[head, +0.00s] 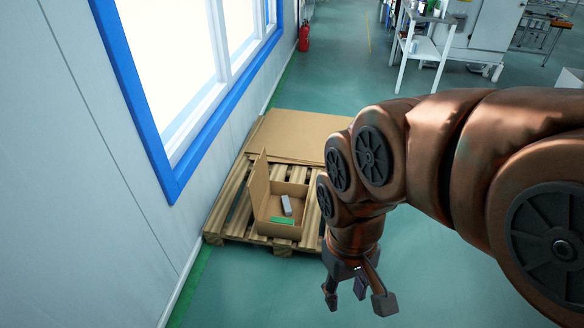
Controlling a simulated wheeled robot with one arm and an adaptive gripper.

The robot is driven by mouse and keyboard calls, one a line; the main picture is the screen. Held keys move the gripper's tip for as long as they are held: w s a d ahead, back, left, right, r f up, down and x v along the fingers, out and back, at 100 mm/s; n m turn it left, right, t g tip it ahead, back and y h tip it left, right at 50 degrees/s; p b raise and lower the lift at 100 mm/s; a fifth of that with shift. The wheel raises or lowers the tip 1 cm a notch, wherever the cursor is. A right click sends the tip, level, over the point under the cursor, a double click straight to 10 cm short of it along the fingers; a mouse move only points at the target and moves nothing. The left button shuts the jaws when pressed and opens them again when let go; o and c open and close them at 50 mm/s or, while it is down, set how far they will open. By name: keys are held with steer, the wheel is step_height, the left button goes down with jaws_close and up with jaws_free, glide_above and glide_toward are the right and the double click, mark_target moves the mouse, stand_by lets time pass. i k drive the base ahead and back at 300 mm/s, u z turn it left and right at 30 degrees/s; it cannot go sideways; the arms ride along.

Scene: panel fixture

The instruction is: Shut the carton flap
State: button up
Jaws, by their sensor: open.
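An open cardboard carton (279,229) stands on a wooden pallet, with a grey-white item and a green item inside it. Its flap (259,190) stands up on the left side, roughly upright. My gripper (358,300) hangs at the lower middle of the head view, to the right of the carton and nearer the camera. Its fingers are spread apart with nothing between them. The gripper is apart from the carton and the flap. My arm comes in from the right and hides part of the pallet's right side.
The pallet (231,208) carries flat cardboard sheets (298,134) behind the carton. A wall with a blue-framed window (150,130) runs close along the left. A red fire extinguisher (304,38) and a white table (424,45) stand farther back. The green floor (265,285) in front is clear.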

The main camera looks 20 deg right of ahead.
mark_target(257, 185)
steer(key=z, duration=0.3)
steer(key=i, duration=0.95)
steer(key=u, duration=0.35)
steer(key=k, duration=0.35)
steer(key=u, duration=0.55)
steer(key=i, duration=1.3)
steer(key=z, duration=0.25)
